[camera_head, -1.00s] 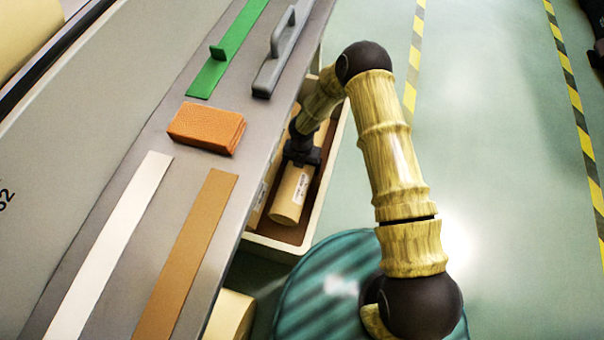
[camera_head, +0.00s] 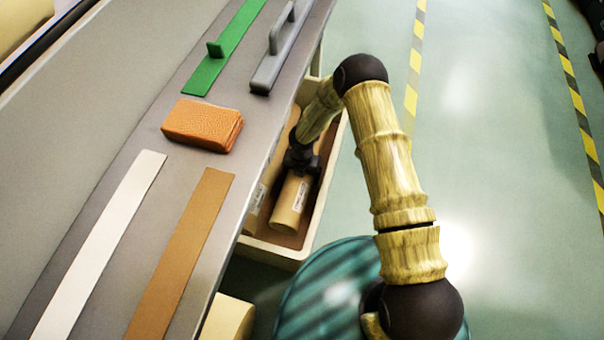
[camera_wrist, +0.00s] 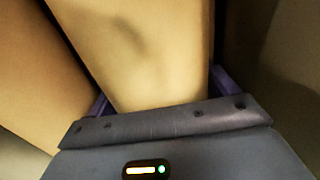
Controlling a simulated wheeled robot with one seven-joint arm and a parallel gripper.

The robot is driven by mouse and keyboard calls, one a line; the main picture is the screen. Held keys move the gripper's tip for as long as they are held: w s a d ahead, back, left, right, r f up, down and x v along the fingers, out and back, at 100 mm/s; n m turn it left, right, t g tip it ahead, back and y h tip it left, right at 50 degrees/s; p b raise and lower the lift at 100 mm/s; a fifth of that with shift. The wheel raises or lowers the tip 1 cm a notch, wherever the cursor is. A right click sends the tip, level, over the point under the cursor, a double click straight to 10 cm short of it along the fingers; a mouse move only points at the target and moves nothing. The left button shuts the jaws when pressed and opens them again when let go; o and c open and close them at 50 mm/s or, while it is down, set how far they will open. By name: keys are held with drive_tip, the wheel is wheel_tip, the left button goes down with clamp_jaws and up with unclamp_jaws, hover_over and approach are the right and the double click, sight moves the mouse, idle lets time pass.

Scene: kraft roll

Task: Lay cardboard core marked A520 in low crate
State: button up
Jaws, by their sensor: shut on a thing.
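A tan cardboard core (camera_head: 289,206) with a small white label lies lengthwise within the low crate (camera_head: 277,253); the label is too small to read. My gripper (camera_head: 299,165) is shut on this core, reaching down into the crate from above. In the wrist view the held core (camera_wrist: 145,50) fills the middle between the purple fingers. A second core (camera_head: 256,205) lies beside it on the left, partly hidden by the bench edge, and also shows at the left of the wrist view (camera_wrist: 35,75). Whether the held core touches the crate floor cannot be told.
The grey bench (camera_head: 150,210) overhangs the crate's left side. On it are an orange-brown block (camera_head: 202,125), a green strip with a handle (camera_head: 222,50), a grey handled tool (camera_head: 280,45), and white and brown strips. Open floor lies right.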

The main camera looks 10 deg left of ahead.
drive_tip(key=o, duration=1.4)
drive_tip(key=shift+f, duration=0.1)
drive_tip(key=shift+o, duration=0.2)
wheel_tip(320, 180, up, 7)
drive_tip(key=p, duration=0.4)
drive_tip(key=shift+r+p, duration=0.2)
drive_tip(key=shift+p, duration=0.2)
drive_tip(key=shift+r, duration=0.15)
